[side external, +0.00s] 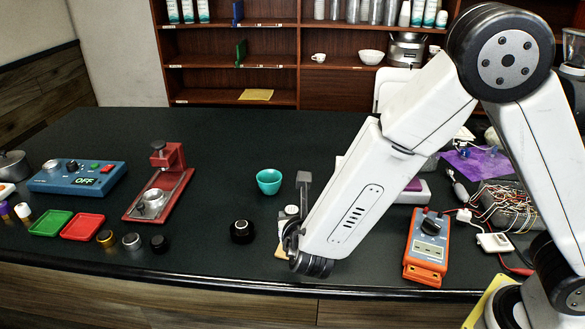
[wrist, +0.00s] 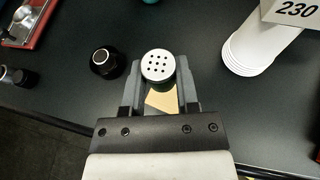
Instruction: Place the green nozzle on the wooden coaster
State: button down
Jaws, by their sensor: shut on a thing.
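My gripper (wrist: 159,78) is shut on the green nozzle (wrist: 158,67), one finger on each side of it. In the wrist view the nozzle shows its pale round face with several small holes, and a little of its dark green side. The wooden coaster (wrist: 162,99) lies below and shows partly between the fingers. In the side view a tan edge of the coaster (side external: 281,249) shows left of my wrist. My arm hides most of the coaster there, and the gap between nozzle and coaster cannot be judged.
A black knob-like part (side external: 242,231) stands left of my gripper. A teal cup (side external: 269,181) is behind it. An orange multimeter (side external: 427,247) lies to the right. White stacked cups (wrist: 258,50) stand at right in the wrist view. The counter between the red press (side external: 160,186) and black part is clear.

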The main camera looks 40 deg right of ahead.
jog(key=shift+f, duration=2.15)
jog(key=shift+f, duration=0.1)
jog(key=shift+f, duration=1.65)
jog(key=shift+f, duration=0.15)
jog(key=shift+c, duration=1.8)
grip_release()
